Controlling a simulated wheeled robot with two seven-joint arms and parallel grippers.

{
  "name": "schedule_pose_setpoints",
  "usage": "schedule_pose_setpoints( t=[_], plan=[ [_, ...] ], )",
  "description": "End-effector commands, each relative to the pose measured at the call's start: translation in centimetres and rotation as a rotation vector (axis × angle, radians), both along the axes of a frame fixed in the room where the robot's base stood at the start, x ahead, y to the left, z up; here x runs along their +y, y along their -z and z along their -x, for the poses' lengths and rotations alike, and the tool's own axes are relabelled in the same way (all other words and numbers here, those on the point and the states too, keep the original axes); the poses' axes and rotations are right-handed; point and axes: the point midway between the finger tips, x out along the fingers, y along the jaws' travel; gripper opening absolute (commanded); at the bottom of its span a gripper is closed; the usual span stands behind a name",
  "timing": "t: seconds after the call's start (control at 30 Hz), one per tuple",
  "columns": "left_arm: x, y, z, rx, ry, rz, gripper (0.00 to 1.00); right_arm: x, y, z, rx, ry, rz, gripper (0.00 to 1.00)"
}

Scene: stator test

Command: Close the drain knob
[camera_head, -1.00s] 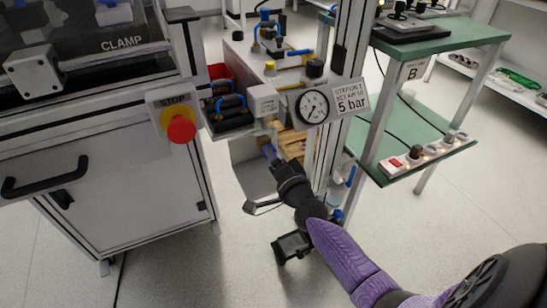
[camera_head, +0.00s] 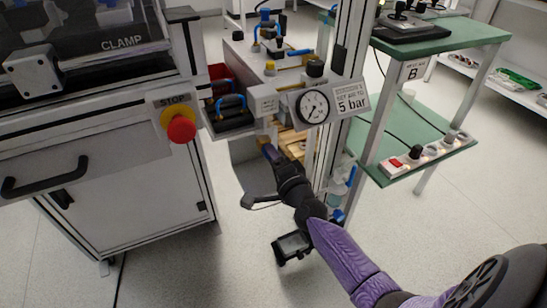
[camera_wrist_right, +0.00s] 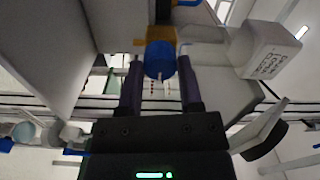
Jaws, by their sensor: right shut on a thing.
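The drain knob (camera_wrist_right: 160,60) is a round blue knob, seen in the right wrist view between the two dark fingers. My right gripper (camera_wrist_right: 160,85) is shut on it, one finger on each side. In the head view my right gripper (camera_head: 270,152) reaches up from the lower right to just under the small station with the gauge. The knob cannot be made out clearly there, as the fingers and station cover it. My left gripper is in neither view.
Above the gripper are a pressure gauge (camera_head: 312,106) and a "5 bar" sign (camera_head: 351,98). A red stop button (camera_head: 181,129) on a yellow box is at left, beside a grey cabinet (camera_head: 140,205). A green-topped table (camera_head: 440,44) stands right. Floor below is open.

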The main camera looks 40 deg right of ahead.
Motion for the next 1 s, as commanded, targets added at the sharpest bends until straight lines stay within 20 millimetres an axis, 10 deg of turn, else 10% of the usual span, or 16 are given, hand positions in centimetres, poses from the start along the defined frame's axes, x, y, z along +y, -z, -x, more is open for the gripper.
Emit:
schedule_pose_setpoints(
  t=[0.03,0.07,0.2,0.57,1.0],
  plan=[
    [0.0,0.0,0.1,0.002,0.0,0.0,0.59,0.0,0.1,0.0,0.003,0.0,-0.003,0.0],
    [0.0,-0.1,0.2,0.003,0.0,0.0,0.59,0.0,0.1,0.0,0.003,0.0,-0.002,0.52],
    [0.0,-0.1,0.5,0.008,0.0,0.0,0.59,0.0,0.1,0.0,0.002,-0.001,-0.001,0.81],
    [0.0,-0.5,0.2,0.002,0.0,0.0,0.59,0.2,-0.1,0.8,0.003,-0.001,0.001,0.81],
    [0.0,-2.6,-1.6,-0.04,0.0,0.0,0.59,2.3,-0.1,9.4,0.001,-0.001,0.001,0.81]
  ],
)
